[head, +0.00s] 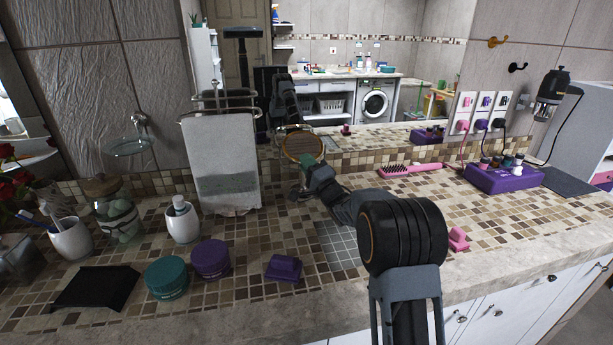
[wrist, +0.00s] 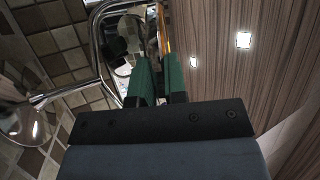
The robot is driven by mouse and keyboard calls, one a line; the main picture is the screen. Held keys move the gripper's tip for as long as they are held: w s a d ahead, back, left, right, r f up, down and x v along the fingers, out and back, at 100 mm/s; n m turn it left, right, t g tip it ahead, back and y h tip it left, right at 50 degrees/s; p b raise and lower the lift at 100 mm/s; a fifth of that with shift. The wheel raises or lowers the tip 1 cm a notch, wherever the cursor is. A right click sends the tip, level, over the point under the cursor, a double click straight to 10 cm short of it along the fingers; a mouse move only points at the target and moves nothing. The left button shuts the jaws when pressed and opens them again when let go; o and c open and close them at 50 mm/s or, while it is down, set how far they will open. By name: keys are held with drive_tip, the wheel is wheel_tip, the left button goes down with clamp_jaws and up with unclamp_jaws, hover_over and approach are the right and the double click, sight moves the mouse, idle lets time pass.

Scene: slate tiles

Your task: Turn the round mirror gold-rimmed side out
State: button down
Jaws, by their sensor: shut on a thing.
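The round mirror (head: 303,146) shows in the head view as a tilted disc with a gold rim facing my camera, near the back of the tiled counter. Its face looks brownish. My gripper (head: 311,165) reaches it from the lower right and is shut on its lower edge. In the wrist view, the green fingers of my gripper (wrist: 160,72) point up at a thin gold edge, which seems to be the mirror (wrist: 164,30) seen nearly edge-on. The mirror's stand is largely hidden behind my gripper.
A towel rack with a grey-white towel (head: 222,165) stands close left of the round mirror. A pink hairbrush (head: 412,170) and a purple box (head: 503,178) lie to the right. Teal (head: 166,278) and purple (head: 210,259) jars stand at the front. A large wall mirror rises behind.

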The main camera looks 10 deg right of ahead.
drive_tip(key=shift+w+f+y+b, duration=0.15)
drive_tip(key=shift+y+b, duration=0.15)
drive_tip(key=shift+b, duration=0.2)
drive_tip(key=c, duration=1.2)
unclamp_jaws()
drive_tip(key=shift+o, duration=0.2)
drive_tip(key=s+d+f, duration=0.1)
drive_tip(key=s+d, duration=0.5)
drive_tip(key=s, duration=0.7)
drive_tip(key=shift+s+d+f, duration=0.15)
drive_tip(key=shift+s+f, duration=0.05)
